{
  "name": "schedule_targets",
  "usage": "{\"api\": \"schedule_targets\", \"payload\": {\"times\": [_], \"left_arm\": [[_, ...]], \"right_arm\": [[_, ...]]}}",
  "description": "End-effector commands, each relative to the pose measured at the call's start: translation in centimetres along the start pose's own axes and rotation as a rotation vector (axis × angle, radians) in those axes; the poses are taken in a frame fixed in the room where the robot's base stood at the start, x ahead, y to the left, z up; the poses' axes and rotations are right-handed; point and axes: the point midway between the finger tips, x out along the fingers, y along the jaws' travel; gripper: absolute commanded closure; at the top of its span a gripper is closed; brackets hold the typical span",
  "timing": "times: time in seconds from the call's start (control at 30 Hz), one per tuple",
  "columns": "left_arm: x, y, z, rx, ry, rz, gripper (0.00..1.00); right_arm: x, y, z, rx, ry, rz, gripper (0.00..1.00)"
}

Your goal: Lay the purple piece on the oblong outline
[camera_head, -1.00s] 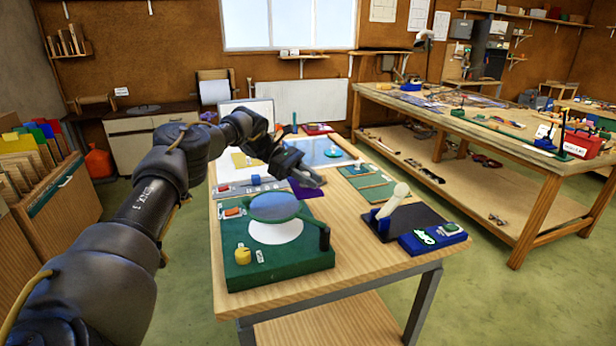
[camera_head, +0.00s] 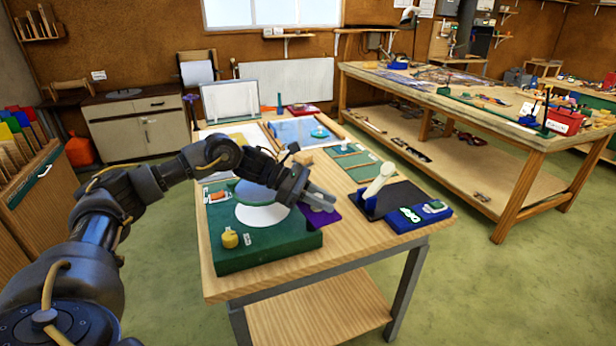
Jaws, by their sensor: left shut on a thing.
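The purple piece (camera_head: 321,218) is in the jaws of my left gripper (camera_head: 322,197). It shows below the fingers, between the green block and the dark board. I cannot tell how far it is above the bench top. My left arm comes in from the left and passes over the bench. I cannot make out the oblong outline. My right gripper is out of view.
A green block (camera_head: 262,251) with a round top and a yellow knob stands at the front left. A dark board (camera_head: 408,196) with a pale handle and a blue box (camera_head: 420,216) lies on the right. Green panels (camera_head: 355,163) lie behind. The bench's front strip is bare.

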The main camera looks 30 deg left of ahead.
Motion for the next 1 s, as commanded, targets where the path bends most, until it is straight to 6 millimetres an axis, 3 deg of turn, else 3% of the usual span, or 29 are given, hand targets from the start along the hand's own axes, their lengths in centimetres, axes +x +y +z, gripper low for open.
{"api": "schedule_targets", "payload": {"times": [0.03, 0.2, 0.3, 0.5, 0.67, 1.0], "left_arm": [[2.0, -2.3, -0.3, -0.009, -0.001, 0.009, 0.95], [9.3, -9.2, -0.4, -0.051, -0.008, 0.1, 0.95], [12.4, -12.3, -0.4, -0.07, -0.01, 0.145, 0.95], [17.1, -16.6, -0.7, -0.097, -0.007, 0.21, 0.95], [20.2, -19.6, -0.8, -0.115, -0.007, 0.254, 0.95], [20.3, -19.5, -0.7, -0.111, -0.007, 0.259, 0.95]], "right_arm": [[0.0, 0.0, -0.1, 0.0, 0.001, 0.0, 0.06], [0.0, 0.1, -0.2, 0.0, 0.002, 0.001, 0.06], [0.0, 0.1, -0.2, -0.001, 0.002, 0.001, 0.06], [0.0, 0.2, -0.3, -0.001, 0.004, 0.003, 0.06], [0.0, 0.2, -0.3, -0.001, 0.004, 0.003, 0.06], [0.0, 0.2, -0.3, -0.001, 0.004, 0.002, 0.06]]}}
